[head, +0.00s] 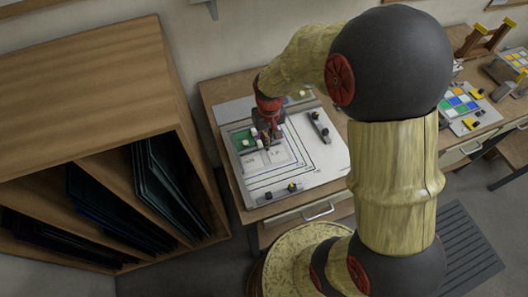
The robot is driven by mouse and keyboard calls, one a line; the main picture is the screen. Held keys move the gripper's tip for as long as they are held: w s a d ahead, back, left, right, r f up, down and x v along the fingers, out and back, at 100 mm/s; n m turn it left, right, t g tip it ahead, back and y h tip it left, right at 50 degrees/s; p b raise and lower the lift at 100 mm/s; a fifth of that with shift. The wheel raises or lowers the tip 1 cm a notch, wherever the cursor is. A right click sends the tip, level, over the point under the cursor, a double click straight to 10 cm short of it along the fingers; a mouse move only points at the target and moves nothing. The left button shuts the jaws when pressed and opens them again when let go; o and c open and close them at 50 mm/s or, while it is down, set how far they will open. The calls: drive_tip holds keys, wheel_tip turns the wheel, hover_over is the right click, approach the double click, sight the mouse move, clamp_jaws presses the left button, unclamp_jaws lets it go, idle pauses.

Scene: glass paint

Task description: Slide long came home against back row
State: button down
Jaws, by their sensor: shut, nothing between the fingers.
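My gripper (268,141) is over the left part of a white work board (325,157) on the wooden bench, fingers pointing down. It is shut and appears to hold nothing. A green glass piece (240,142) lies at the board's back left, with small pale pieces beside it, just left of the gripper. The gripper partly covers this group. Dark outlines are drawn on the board in front of it. I cannot clearly pick out the long came at this size. I cannot tell whether the fingers touch anything.
Dark bars with knobs lie at the board's right (320,128) and front edge (281,193). A wooden rack (85,75) with dark sheets stands at the left. A colored glass panel (461,105) lies on the right bench. The board's front right is mostly clear.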

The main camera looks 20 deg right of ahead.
sight(263, 152)
drive_tip(key=f, duration=0.3)
drive_tip(key=s+f, duration=0.1)
drive_tip(key=f, duration=0.6)
drive_tip(key=shift+s+b, duration=0.4)
drive_tip(key=w, duration=0.3)
drive_tip(key=shift+w+f, duration=0.1)
drive_tip(key=shift+f, duration=0.1)
drive_tip(key=shift+w, duration=0.5)
drive_tip(key=shift+w, duration=1)
drive_tip(key=shift+r, duration=0.1)
drive_tip(key=shift+w, duration=0.1)
